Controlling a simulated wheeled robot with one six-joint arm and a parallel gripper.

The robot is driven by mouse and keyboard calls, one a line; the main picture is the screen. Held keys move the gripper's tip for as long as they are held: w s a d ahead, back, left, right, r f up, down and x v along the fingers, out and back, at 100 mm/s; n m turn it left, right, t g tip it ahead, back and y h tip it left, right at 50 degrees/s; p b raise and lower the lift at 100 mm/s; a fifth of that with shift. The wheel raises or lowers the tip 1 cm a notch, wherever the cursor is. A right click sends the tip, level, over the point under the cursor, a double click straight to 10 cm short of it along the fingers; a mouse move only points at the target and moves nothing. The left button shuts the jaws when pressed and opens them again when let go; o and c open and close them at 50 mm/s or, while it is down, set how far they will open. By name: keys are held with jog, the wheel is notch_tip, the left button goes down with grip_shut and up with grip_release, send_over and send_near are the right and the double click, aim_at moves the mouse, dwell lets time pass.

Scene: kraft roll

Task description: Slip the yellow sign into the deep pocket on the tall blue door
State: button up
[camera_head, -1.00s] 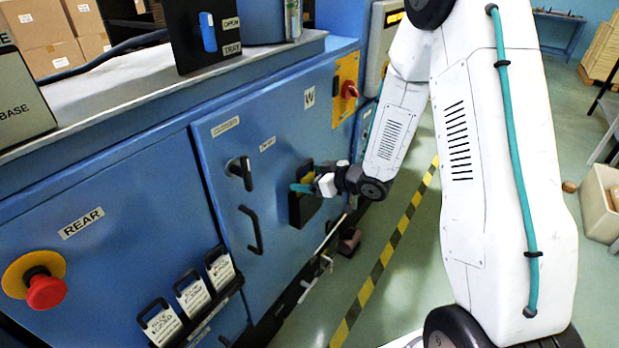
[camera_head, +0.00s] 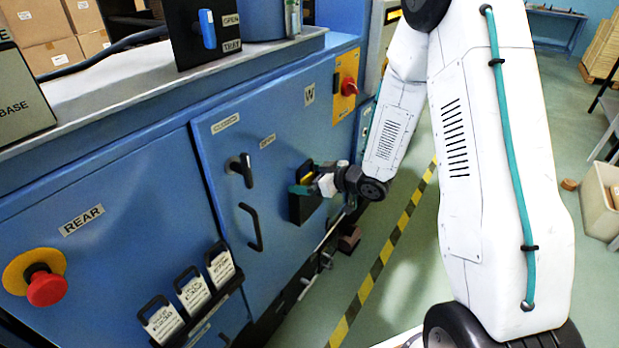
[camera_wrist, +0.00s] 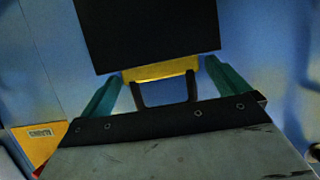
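The yellow sign (camera_wrist: 160,71) shows as a strip at the edge of the deep black pocket (camera_wrist: 150,30) in the wrist view. Its black loop handle (camera_wrist: 166,95) points toward my palm. The pocket (camera_head: 304,210) hangs on the tall blue door (camera_head: 262,140) in the head view, with the sign (camera_head: 306,174) at its mouth; its lower part is hidden. My gripper (camera_wrist: 164,72) appears open, its teal fingers spread on either side of the sign and handle. A small gap shows at the right finger. In the head view my gripper (camera_head: 302,189) is at the pocket's mouth.
A black door handle (camera_head: 251,228) and a dark latch (camera_head: 241,170) stick out left of the pocket. A yellow panel with a red knob (camera_head: 348,86) is up and right. Several tags (camera_head: 192,295) sit in a rack lower left. The striped floor line (camera_head: 385,250) is clear.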

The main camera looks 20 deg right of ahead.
jog(key=shift+d, duration=0.1)
jog(key=v, duration=0.7)
jog(key=shift+s+r, duration=0.2)
jog(key=shift+s, duration=0.1)
jog(key=shift+d+f, duration=0.1)
jog(key=shift+d, duration=0.1)
